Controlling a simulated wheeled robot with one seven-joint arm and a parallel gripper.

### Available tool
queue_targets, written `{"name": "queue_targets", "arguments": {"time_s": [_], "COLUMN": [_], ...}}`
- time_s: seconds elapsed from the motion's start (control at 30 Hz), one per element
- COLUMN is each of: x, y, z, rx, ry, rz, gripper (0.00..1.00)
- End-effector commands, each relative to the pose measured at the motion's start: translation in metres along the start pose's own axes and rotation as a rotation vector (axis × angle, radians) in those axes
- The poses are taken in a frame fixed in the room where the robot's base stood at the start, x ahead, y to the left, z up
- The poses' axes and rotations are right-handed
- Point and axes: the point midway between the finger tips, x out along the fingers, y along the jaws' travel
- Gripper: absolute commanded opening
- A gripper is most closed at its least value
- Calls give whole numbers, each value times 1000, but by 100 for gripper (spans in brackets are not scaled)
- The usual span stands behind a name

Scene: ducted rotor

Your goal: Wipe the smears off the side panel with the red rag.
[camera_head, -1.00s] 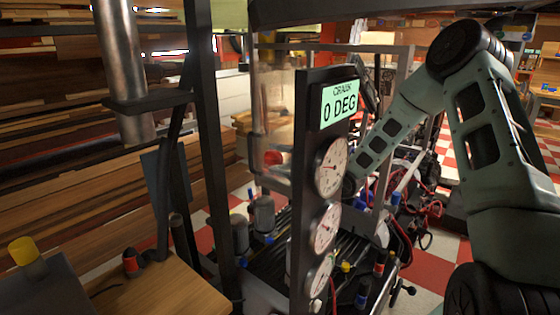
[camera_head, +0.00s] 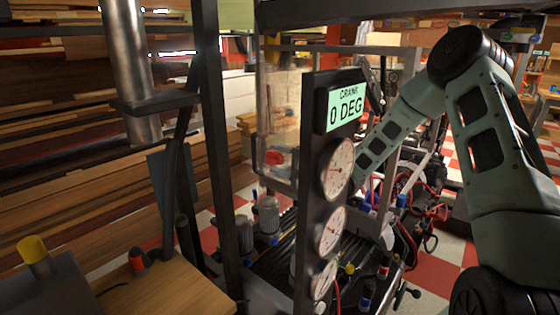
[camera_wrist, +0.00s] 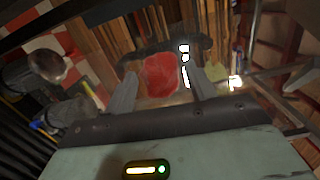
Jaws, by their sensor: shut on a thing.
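The side panel (camera_head: 282,100) is a clear upright sheet in the head view, left of the gauge post. Brownish, hazy smears show over its upper and middle part; their exact edges are hard to tell. The red rag (camera_wrist: 160,74) is between the two fingers of my gripper (camera_wrist: 164,76) in the wrist view, and my gripper is shut on it. A red patch of the rag (camera_head: 275,157) also shows at the lower part of the panel in the head view. The post and gauges hide my gripper there. I cannot tell whether the rag touches the panel.
A dark post with a crank display (camera_head: 346,106) and several round gauges (camera_head: 338,168) stands in front of my forearm. A dark frame upright (camera_head: 215,150) is left of the panel. Stacked planks (camera_head: 60,170) fill the left. A wooden bench (camera_head: 170,292) is at front left.

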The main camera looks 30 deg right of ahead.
Motion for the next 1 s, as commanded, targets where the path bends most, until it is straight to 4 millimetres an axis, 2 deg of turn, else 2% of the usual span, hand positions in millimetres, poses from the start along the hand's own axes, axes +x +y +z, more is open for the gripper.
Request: {"name": "queue_targets", "arguments": {"time_s": [1.0], "x": [0], "y": [-7], "z": [-68], "rx": [-1], "ry": [3], "rz": [-3], "gripper": [37]}}
